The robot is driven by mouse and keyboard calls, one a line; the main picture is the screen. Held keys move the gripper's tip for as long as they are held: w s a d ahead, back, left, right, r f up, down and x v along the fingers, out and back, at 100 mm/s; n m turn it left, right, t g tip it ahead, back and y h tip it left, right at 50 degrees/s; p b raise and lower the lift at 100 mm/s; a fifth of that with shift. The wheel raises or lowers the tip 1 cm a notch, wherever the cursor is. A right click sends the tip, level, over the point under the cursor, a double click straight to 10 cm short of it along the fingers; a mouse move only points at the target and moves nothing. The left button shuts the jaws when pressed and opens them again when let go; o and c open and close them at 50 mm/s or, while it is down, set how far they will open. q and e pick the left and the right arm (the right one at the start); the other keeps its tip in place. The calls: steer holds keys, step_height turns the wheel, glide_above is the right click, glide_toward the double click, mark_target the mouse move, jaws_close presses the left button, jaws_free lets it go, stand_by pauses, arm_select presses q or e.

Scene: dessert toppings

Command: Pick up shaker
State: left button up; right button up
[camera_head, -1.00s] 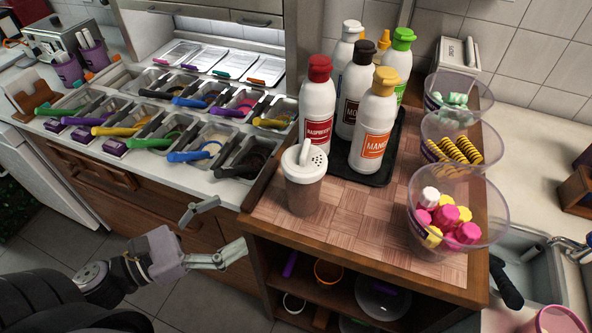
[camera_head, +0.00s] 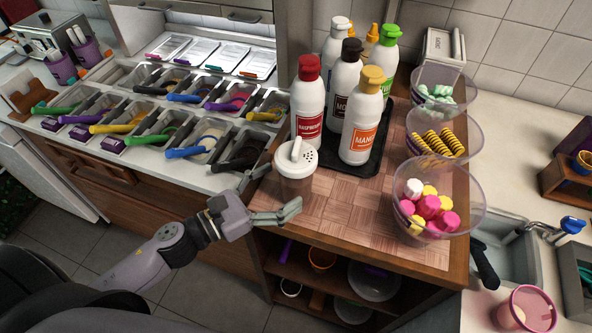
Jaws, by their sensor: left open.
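The shaker (camera_head: 296,184) is a translucent brownish cup with a white perforated lid and a raised handle or spout on top. It stands upright at the front left corner of the wooden counter (camera_head: 380,233). My left gripper (camera_head: 272,196) is open just left of the shaker, with one finger behind its left side and the other in front, near the counter edge. I cannot tell whether either finger touches it. My right gripper is not in view.
Sauce bottles, including red-capped raspberry (camera_head: 308,105) and orange-capped mango (camera_head: 363,122), stand on a black tray (camera_head: 375,167) behind the shaker. Clear bowls (camera_head: 470,205) line the right side. Topping bins with coloured scoops (camera_head: 185,152) fill the left counter.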

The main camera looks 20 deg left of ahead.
mark_target(282, 184)
arm_select(q)
steer(key=w+d+p, duration=0.1)
steer(key=w+d+r, duration=0.1)
steer(key=w, duration=0.1)
steer(key=shift+d+p, duration=0.1)
steer(key=shift+p, duration=0.3)
steer(key=shift+w+d+f, duration=0.2)
steer(key=shift+w+d, duration=0.05)
steer(key=shift+w, duration=0.05)
steer(key=shift+c, duration=0.2)
steer(key=c, duration=1.5)
